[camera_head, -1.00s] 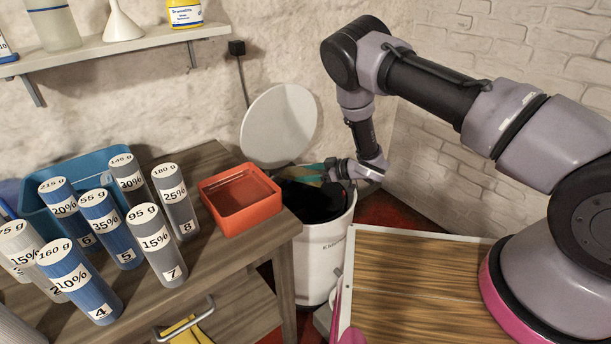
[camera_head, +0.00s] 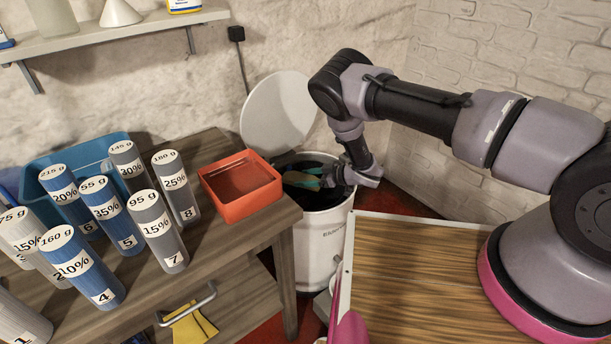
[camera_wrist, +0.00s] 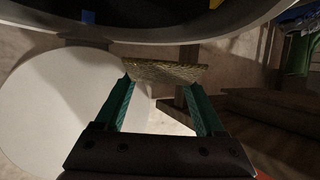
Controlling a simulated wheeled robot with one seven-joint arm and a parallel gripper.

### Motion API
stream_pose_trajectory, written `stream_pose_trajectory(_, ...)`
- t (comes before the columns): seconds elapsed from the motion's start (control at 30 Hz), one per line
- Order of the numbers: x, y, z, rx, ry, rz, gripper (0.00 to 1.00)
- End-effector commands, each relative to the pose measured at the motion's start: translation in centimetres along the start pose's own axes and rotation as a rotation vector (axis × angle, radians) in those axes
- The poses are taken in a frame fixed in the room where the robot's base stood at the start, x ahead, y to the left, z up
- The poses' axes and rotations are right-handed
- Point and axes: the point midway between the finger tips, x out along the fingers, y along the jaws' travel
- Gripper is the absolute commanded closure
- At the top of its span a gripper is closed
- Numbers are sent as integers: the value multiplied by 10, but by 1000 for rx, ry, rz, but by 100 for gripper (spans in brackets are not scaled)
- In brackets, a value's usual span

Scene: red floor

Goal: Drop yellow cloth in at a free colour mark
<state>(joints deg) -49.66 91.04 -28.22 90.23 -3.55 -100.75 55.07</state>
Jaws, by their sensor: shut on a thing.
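My gripper (camera_head: 303,178) has green fingers and is at the open mouth of the white bin (camera_head: 322,246). In the wrist view my gripper (camera_wrist: 163,88) is shut on a flat, textured, dull yellow-brown piece, the yellow cloth (camera_wrist: 165,72), which spans the fingertips. In the head view the cloth (camera_head: 299,181) shows partly beside the fingers, over the dark inside of the bin. A small blue mark (camera_wrist: 88,17) and a yellow mark (camera_wrist: 215,4) show near the top of the wrist view. Whether other marks exist is hidden.
The bin's round white lid (camera_head: 278,112) stands open behind it. A wooden table (camera_head: 238,248) at left holds a red tray (camera_head: 240,212) and several labelled cylinders. A wood-topped surface (camera_head: 400,285) is at right.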

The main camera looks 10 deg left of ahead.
Motion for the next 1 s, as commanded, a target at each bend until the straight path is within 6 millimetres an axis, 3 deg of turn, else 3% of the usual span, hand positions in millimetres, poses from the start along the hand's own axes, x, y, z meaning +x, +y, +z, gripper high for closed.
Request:
stream_pose_trajectory(0.2, 0, 0, 0, 0, 0, 0, 94)
stream_pose_trajectory(0.23, 0, 0, 0, 0, 0, 0, 25)
stream_pose_trajectory(0.3, 0, 0, 0, 0, 0, 1, 0)
stream_pose_trajectory(0.67, -10, 1, 1, 4, -1, 4, 0)
stream_pose_trajectory(1.0, -76, 2, 0, 5, 1, 6, 0)
